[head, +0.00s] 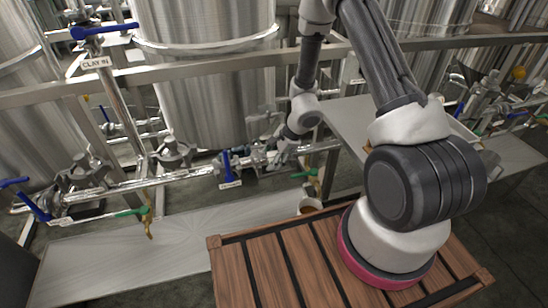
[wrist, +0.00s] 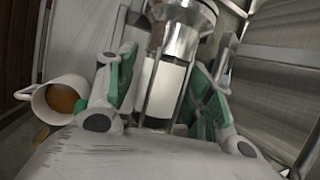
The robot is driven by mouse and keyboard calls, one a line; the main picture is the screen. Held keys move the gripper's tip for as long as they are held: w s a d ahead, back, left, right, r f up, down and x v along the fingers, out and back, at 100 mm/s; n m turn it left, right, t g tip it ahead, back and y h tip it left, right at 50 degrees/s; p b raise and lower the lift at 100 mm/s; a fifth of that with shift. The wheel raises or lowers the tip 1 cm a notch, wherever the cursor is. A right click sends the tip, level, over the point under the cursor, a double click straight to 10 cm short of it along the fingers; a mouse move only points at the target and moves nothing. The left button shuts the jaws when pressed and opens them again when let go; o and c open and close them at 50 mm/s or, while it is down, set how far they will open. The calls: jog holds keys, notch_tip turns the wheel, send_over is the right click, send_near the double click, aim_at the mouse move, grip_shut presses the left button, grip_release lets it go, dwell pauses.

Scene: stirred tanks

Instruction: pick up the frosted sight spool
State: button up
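The frosted sight spool (wrist: 164,90) is a pale white cylinder framed by metal rods, with a shiny metal end above it in the wrist view. My gripper (wrist: 172,75) has its green-padded fingers on either side of the spool. The fingers stand apart, with narrow gaps visible beside the spool, so it looks open around it. In the head view my gripper (head: 279,158) is at the pipe run in front of the big tank. The spool is too small and covered there to make out clearly.
A white cup (wrist: 48,100) with brown liquid is left of my gripper; the cup also shows in the head view (head: 310,206). A blue-handled valve (head: 228,165) is left of my gripper on the pipe. A steel rail (head: 190,70) crosses above. A slatted wooden top (head: 285,265) is in front.

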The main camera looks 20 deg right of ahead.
jog(key=c, duration=1.1)
jog(key=shift+r, duration=0.1)
